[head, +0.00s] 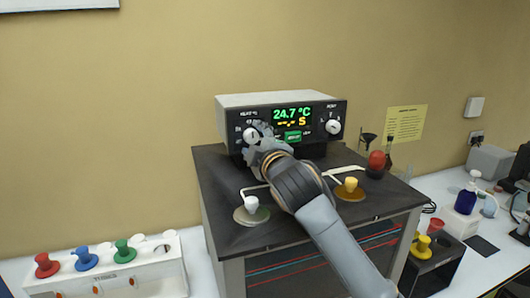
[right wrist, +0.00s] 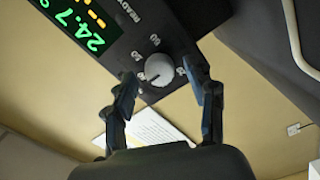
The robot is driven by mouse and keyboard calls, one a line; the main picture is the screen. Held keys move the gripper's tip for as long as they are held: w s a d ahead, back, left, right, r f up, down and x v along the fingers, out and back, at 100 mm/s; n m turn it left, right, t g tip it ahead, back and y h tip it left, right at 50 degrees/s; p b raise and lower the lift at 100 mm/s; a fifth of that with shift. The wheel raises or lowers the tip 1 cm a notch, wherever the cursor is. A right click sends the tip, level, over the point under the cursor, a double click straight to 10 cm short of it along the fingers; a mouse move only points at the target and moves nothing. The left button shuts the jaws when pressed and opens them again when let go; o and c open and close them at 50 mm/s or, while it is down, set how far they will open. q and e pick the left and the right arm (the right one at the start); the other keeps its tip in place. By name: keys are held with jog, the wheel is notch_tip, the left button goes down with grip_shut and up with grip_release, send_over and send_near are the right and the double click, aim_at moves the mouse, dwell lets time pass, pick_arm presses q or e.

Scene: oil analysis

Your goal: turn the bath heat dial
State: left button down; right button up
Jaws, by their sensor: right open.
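The bath heat dial (head: 250,135) is a round white knob on the left of the black front panel of the control box (head: 283,100), under heat lettering. My right gripper (head: 260,143) is in front of it and partly covers that corner of the panel. In the right wrist view the grey-white dial (right wrist: 158,70), with a pointer line and printed numbers around it, shows between the two spread fingers of my open right gripper (right wrist: 159,74). I cannot tell whether the fingers touch it. The display reads 24.7 °C in green, with a yellow line below. My left gripper is not in view.
A second white dial (head: 333,127) is at the panel's right. The box stands on a dark-topped bath (head: 215,180) with a white-knobbed lid (head: 251,204) and a yellow-knobbed lid (head: 350,185). A rack with coloured stoppers (head: 120,280) stands at the lower left.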

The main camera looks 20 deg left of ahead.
jog(key=v, duration=1)
jog(key=shift+s+d, duration=0.3)
jog(key=shift+f, duration=0.1)
